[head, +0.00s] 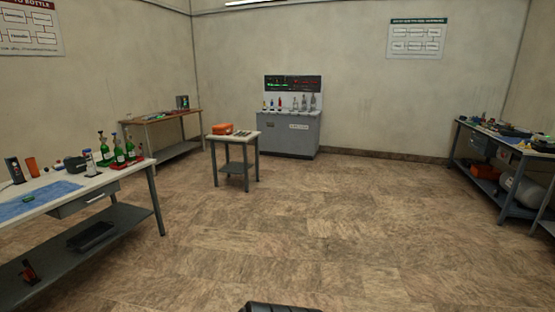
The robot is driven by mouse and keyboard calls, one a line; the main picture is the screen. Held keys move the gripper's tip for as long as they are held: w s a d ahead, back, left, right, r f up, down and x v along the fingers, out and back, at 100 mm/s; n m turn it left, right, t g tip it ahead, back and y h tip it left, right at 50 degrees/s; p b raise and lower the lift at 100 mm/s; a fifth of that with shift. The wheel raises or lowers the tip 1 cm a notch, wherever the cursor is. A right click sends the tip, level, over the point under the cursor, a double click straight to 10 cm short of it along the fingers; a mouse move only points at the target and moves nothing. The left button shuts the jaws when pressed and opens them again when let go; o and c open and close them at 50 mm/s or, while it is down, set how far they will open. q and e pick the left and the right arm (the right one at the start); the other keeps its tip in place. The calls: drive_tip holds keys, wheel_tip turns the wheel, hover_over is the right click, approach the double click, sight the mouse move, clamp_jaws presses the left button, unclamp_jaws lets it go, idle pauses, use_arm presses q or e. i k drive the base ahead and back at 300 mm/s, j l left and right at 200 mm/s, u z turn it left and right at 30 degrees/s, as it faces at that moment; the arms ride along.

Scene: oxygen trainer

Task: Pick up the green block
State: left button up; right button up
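A small green piece (28,200), which may be the green block, lies on a blue mat (50,190) on the left workbench. It is too small to make out its exact shape. Neither of my grippers shows in the head view, so I cannot see whether they hold anything.
The left workbench (133,170) also bears green bottles (119,150) in a red rack. A small table (233,140) with an orange case (222,129), a grey cabinet (290,138) and a right workbench (490,134) stand farther off. The middle floor (320,220) is clear.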

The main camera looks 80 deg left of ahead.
sight(30, 198)
drive_tip(key=k+u, duration=0.1)
drive_tip(key=u, duration=0.35)
drive_tip(key=j+u, duration=0.15)
drive_tip(key=u, duration=0.35)
drive_tip(key=k+j+u, duration=0.1)
drive_tip(key=u, duration=0.35)
drive_tip(key=j+u, duration=0.15)
drive_tip(key=u, duration=0.3)
drive_tip(key=j+u, duration=0.15)
drive_tip(key=u, duration=0.35)
drive_tip(key=j+u, duration=0.15)
drive_tip(key=u, duration=0.3)
drive_tip(key=j+u, duration=0.15)
drive_tip(key=u, duration=0.3)
drive_tip(key=i+j+u, duration=0.35)
drive_tip(key=j+u, duration=0.15)
drive_tip(key=i+j+u, duration=0.45)
drive_tip(key=j, duration=0.15)
drive_tip(key=i+j, duration=0.45)
